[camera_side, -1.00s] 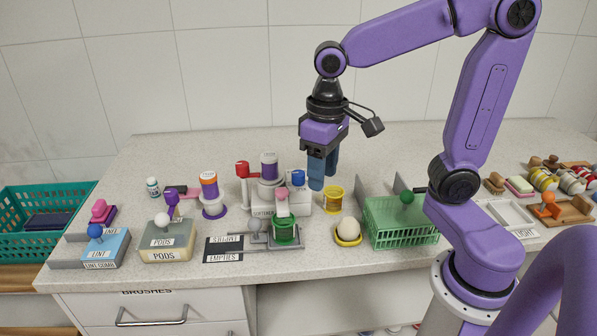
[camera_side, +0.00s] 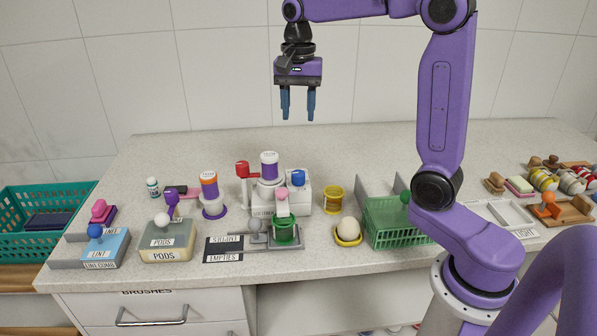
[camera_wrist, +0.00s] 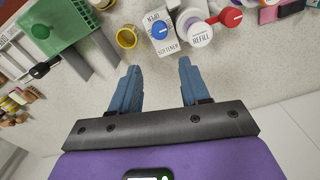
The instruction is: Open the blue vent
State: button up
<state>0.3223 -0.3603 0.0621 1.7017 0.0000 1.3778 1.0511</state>
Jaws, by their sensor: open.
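The blue vent appears to be the blue knob (camera_side: 298,178) on top of the white softener box (camera_side: 303,200). In the wrist view the blue knob (camera_wrist: 160,30) sits on the label beside the word OPEN. My gripper (camera_side: 298,114) is open and empty, fingers pointing down, high above the counter. In the side view it hangs above the box and knob. In the wrist view my fingers (camera_wrist: 159,72) are well apart, with the knob showing beyond the gap between them. Nothing touches the knob.
A white refill bottle (camera_side: 269,167) and a red lever (camera_side: 243,170) stand left of the knob. A yellow cup (camera_side: 333,200) stands to its right. A green basket (camera_side: 385,238) is further right. The counter behind the box is clear.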

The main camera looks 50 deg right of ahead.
aim_at(298, 172)
notch_tip(298, 172, down, 17)
jog(key=shift+r, duration=0.2)
dwell(0.3)
jog(key=c, duration=0.8)
